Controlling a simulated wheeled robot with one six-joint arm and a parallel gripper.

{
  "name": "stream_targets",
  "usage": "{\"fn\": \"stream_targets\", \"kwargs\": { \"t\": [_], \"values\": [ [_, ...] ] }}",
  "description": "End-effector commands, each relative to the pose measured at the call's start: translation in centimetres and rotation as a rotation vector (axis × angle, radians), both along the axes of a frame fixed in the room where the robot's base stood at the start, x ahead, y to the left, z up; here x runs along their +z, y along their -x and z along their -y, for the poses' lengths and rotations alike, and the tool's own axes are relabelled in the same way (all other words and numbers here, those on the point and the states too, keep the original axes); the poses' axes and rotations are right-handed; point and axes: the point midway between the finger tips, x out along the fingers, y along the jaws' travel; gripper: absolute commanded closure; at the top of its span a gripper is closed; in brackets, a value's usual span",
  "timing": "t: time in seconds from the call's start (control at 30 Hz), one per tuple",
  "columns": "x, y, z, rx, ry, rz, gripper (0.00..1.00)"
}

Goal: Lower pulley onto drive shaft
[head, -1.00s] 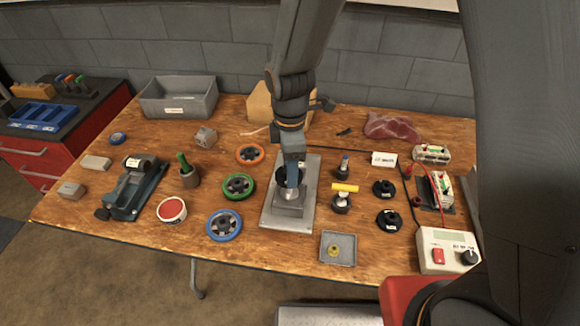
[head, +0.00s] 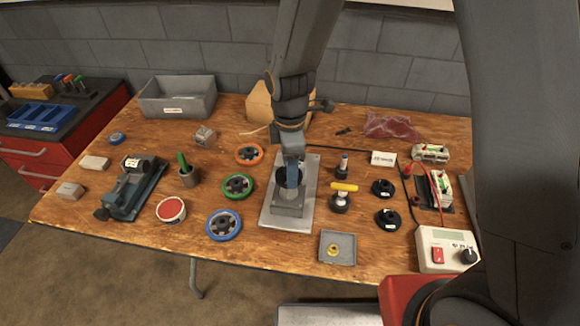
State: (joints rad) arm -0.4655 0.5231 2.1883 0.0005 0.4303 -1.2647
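My gripper (head: 292,182) points down over a grey motor block (head: 288,209) on a pale metal plate (head: 268,213) near the table's middle. A dark round part, seemingly the pulley (head: 280,178), shows at the fingertips, just above or on top of the block. The fingers and wrist cover much of it. I cannot make out the drive shaft, or whether the pulley is around it. The gap between the fingers is too small and hidden to tell whether they grip the pulley.
Green (head: 238,187), blue (head: 223,225) and orange (head: 249,154) wheels lie left of the plate. A yellow-topped part (head: 343,187), black hubs (head: 383,188) and a small tray (head: 338,248) are on the right. A grey bin (head: 179,97) stands at the back left.

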Motion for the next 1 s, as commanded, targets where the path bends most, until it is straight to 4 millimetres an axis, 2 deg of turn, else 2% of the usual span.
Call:
{"fn": "stream_targets", "kwargs": {
  "t": [1.0],
  "values": [
    [-2.1, 0.0, 0.0, 0.0, 0.0, 0.001, 0.77]
  ]
}}
